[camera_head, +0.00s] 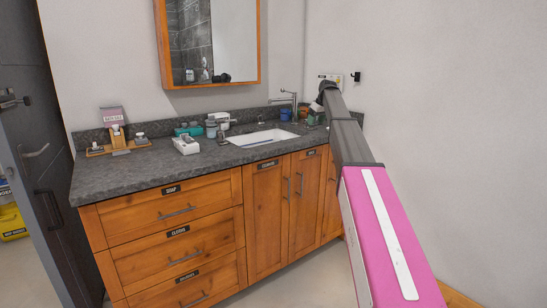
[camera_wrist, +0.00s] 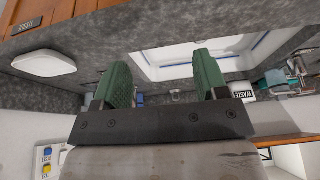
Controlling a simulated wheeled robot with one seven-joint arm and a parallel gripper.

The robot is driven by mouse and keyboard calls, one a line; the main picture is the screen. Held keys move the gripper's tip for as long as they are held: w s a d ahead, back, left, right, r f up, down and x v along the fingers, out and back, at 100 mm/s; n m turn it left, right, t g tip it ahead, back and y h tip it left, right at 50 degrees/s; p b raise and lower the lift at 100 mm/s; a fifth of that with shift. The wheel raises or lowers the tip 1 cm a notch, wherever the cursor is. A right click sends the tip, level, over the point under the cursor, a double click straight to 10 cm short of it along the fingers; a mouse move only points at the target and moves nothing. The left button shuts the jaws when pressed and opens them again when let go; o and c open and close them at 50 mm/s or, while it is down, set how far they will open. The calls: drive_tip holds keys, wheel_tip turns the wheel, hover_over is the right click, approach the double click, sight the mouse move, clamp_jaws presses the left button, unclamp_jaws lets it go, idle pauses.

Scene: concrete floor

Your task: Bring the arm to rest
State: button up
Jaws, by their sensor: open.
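My arm reaches from the lower right of the head view up and away toward the far right end of the vanity. Its dark end (camera_head: 326,88) is in front of the back wall, above the counter; the fingers are too small to make out there. In the wrist view my gripper (camera_wrist: 162,68) shows two green fingers standing wide apart. Nothing is held between them. The grey stone counter (camera_wrist: 95,35) and the white sink (camera_wrist: 185,60) lie beyond the fingers, apart from them as far as I can tell.
The wooden vanity (camera_head: 180,232) carries a wooden tray (camera_head: 118,147), a white box (camera_head: 186,144), cups and bottles, a sink (camera_head: 262,138) and a tap (camera_head: 292,100). A mirror (camera_head: 235,40) hangs above. A dark door (camera_head: 40,150) stands at left.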

drive_tip(key=s+a+f+m+g+h, duration=0.1)
drive_tip(key=s+f+m, duration=0.1)
drive_tip(key=s+f, duration=1.05)
drive_tip(key=s+a+f+m+g, duration=0.1)
drive_tip(key=s+f+m, duration=0.1)
drive_tip(key=s+f, duration=1.1)
drive_tip(key=s+f+m, duration=0.1)
drive_tip(key=s+f, duration=0.9)
drive_tip(key=s, duration=0.3)
drive_tip(key=s+f+m+g+h, duration=0.1)
drive_tip(key=s+f+m, duration=0.1)
drive_tip(key=s+f, duration=0.7)
drive_tip(key=s, duration=0.5)
drive_tip(key=shift+a+f+g+h, duration=0.3)
drive_tip(key=shift+f, duration=0.05)
